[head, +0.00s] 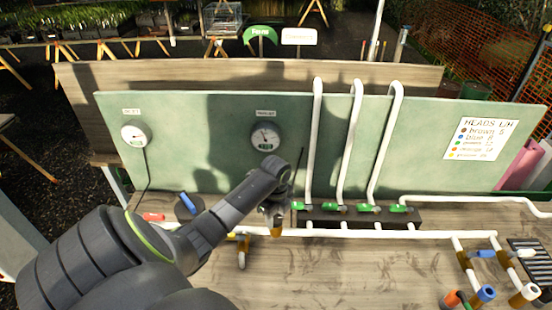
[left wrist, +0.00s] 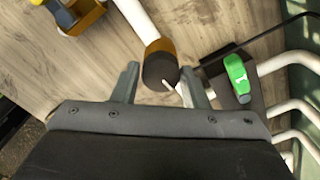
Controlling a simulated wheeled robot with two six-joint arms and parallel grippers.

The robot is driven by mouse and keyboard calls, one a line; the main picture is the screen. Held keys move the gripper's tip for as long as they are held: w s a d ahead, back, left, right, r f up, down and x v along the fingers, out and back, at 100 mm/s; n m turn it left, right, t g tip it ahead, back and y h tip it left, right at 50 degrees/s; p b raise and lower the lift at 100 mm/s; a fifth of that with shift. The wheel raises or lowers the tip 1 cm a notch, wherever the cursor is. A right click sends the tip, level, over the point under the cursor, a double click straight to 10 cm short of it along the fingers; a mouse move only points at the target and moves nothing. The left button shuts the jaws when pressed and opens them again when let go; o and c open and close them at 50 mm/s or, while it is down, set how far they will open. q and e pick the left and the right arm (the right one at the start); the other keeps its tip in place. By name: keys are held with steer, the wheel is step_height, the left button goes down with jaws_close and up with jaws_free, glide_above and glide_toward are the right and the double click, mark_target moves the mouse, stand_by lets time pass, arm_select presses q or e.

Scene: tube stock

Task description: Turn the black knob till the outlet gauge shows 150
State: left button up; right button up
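The black knob (left wrist: 160,72) sits on the end of a brown fitting (left wrist: 158,46) on a white pipe in the left wrist view. A white pointer mark shows on its face. My left gripper (left wrist: 158,84) is open, with one finger on each side of the knob. A gap shows on the left side; on the right the finger is close, and I cannot tell if it touches. In the head view my left gripper (head: 274,208) is over the pipe and hides the knob. Two round gauges, a larger one (head: 265,137) and a left one (head: 134,134), hang on the green board; their readings are too small to read surely. My right gripper is out of view.
Green-handled valves (head: 340,208) stand right of my gripper, below tall white pipes (head: 353,135). A green handle (left wrist: 237,75) is close to the right finger. A blue-handled part (head: 188,204) and a red one (head: 153,217) lie left.

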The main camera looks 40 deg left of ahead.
arm_select(q)
steer(key=c, duration=0.5)
steer(key=shift+n, duration=2.2)
steer(key=o, duration=1)
steer(key=shift+w, duration=0.1)
